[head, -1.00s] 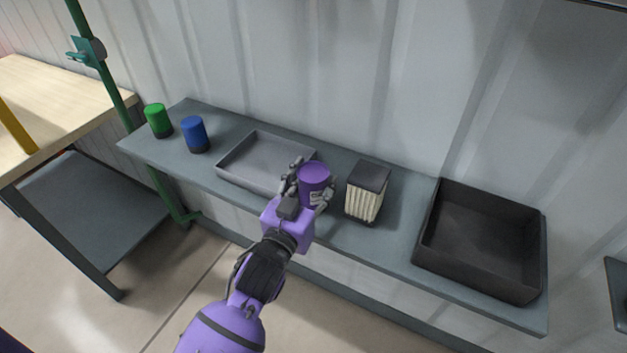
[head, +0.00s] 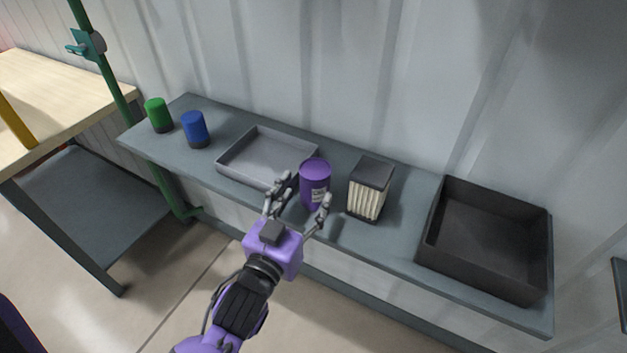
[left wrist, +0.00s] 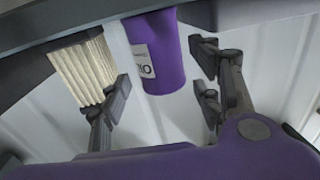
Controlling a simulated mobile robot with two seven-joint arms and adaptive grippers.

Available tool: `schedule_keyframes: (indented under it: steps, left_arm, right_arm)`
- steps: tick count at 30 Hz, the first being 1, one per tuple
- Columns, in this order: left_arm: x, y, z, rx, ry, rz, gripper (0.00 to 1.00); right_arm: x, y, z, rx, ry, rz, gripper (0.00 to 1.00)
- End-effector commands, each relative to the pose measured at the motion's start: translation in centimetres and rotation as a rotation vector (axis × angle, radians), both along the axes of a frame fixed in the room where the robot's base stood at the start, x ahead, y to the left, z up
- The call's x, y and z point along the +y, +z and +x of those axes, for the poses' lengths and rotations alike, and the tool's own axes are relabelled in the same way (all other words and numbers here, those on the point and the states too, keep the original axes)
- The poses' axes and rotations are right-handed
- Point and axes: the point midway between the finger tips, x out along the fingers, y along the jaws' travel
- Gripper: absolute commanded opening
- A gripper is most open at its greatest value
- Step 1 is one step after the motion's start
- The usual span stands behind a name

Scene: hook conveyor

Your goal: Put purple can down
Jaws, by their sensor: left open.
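The purple can (head: 315,181) stands upright on the grey shelf (head: 395,246), between the shallow grey tray and the pleated filter box. It also shows in the left wrist view (left wrist: 158,55), with a white label on its side. My left gripper (head: 299,200) is open, its fingers spread on the near side of the can. In the left wrist view the fingers (left wrist: 163,92) stand apart to either side of the can, with a gap on each side. My right gripper is not in view.
The shallow grey tray (head: 228,178) is left of the can. The dark-topped filter box (head: 370,190) stands close on its right. A large black bin (head: 480,271) is at the right end. Blue (head: 195,129) and green (head: 158,114) cans stand at the left end.

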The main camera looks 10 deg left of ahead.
Motion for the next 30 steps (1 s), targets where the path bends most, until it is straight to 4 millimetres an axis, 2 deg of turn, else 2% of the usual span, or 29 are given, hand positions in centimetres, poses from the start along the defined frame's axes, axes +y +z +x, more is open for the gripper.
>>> schedule_keyframes:
  steps: [1,3,9,17,20,23,25,27,29,30]
  left_arm:
    - [0.3,-0.6,-1.3,0.008,0.001,-0.001,0.58]
    - [0.6,-0.5,-2.6,0.008,0.001,-0.001,0.58]
    - [1.3,-0.3,-5.2,0.005,0.000,0.000,0.58]
    - [1.4,0.0,-5.8,0.000,0.000,-0.001,0.58]
    - [1.8,-1.2,-6.0,0.027,0.009,0.004,0.58]
    - [3.2,-5.8,-7.1,0.129,0.042,0.024,0.58]
    - [4.7,-10.9,-8.9,0.244,0.076,0.045,0.58]
    - [6.4,-16.3,-11.6,0.374,0.111,0.066,0.58]
    - [7.7,-20.5,-14.4,0.481,0.137,0.081,0.58]
    - [8.5,-23.1,-16.5,0.547,0.152,0.091,0.58]
  right_arm:
    - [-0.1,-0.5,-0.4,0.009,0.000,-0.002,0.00]
    - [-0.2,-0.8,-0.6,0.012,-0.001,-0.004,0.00]
    - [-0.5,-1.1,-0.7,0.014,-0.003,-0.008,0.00]
    - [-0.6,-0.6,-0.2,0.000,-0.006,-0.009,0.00]
    - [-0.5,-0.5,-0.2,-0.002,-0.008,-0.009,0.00]
    - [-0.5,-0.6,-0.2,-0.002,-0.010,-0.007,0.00]
    - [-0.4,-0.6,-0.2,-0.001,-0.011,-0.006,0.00]
    - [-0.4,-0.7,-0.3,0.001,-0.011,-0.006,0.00]
    - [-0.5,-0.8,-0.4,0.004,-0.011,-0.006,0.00]
    - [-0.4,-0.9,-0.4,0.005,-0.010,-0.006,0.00]
